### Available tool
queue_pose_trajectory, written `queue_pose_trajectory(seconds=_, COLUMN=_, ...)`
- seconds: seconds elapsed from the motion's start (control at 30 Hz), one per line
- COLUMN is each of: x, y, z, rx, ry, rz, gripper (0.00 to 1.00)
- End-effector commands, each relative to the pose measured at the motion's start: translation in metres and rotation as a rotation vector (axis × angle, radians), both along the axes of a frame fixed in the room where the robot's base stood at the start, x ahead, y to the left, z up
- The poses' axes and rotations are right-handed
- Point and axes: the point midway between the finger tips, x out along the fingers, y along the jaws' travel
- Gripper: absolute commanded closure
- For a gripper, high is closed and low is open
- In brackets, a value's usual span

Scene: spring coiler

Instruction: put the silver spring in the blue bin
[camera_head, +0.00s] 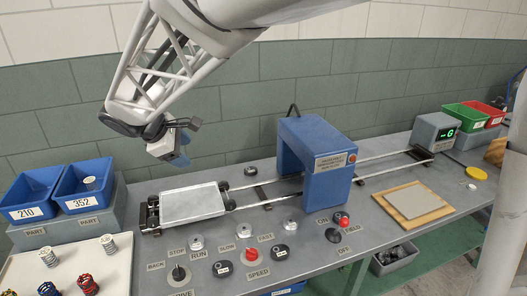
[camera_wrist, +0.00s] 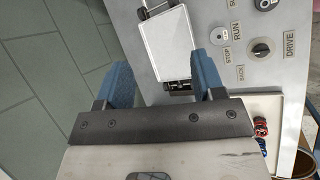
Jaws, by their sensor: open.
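Two silver springs stand on the white board at lower left, one left (camera_head: 46,257) and one right (camera_head: 109,244). Two blue bins stand behind them on a grey block: one labelled 210 (camera_head: 29,212) and one labelled 352 (camera_head: 82,202). A small greyish thing (camera_head: 90,184) shows inside bin 352; I cannot tell what it is. My gripper (camera_head: 182,150) is raised above the back of the bench, right of the bins. In the wrist view its blue fingers (camera_wrist: 162,78) are apart, with nothing between them. No silver spring is clear in that view.
Red (camera_head: 88,284) and blue (camera_head: 48,290) springs stand near the silver ones. A flat metal carriage (camera_head: 191,204) on rails lies right of the bins, with a blue arch (camera_head: 322,160) beyond. Knobs and buttons line the bench front. Green (camera_head: 466,117) and red bins stand far right.

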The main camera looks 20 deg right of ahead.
Motion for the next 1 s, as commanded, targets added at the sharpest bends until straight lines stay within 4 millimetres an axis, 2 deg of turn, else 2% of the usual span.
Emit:
queue_pose_trajectory(seconds=0.03, x=-0.013, y=-0.016, z=0.003, rx=0.035, ry=-0.012, rz=-0.048, gripper=0.38)
queue_pose_trajectory(seconds=0.2, x=-0.055, y=-0.056, z=0.006, rx=0.151, ry=-0.044, rz=-0.210, gripper=0.38)
queue_pose_trajectory(seconds=0.5, x=-0.133, y=-0.112, z=0.004, rx=0.351, ry=-0.111, rz=-0.503, gripper=0.38)
queue_pose_trajectory(seconds=0.7, x=-0.185, y=-0.137, z=-0.003, rx=0.480, ry=-0.159, rz=-0.701, gripper=0.38)
queue_pose_trajectory(seconds=1.0, x=-0.259, y=-0.161, z=-0.020, rx=0.668, ry=-0.238, rz=-0.994, gripper=0.38)
